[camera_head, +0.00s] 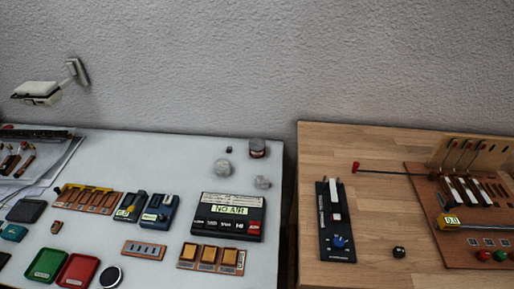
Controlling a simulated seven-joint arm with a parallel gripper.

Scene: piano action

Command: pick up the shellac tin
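A small round tin (257,148) with a grey lid and a dark, brownish side stands upright at the back right of the white table; it looks like the shellac tin, but its label is too small to read. A dark round thing with a pale rim (110,276) lies at the front of the same table; I cannot tell whether it is a tin lid. My gripper is not in view.
Grey lumps (222,168) and a small dark cube (229,149) sit near the tin. A black "NO AIR" box (228,216) stands in front. A gap separates the white table (170,160) from the wooden bench (330,150). A pale bracketed fixture (42,92) is on the wall.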

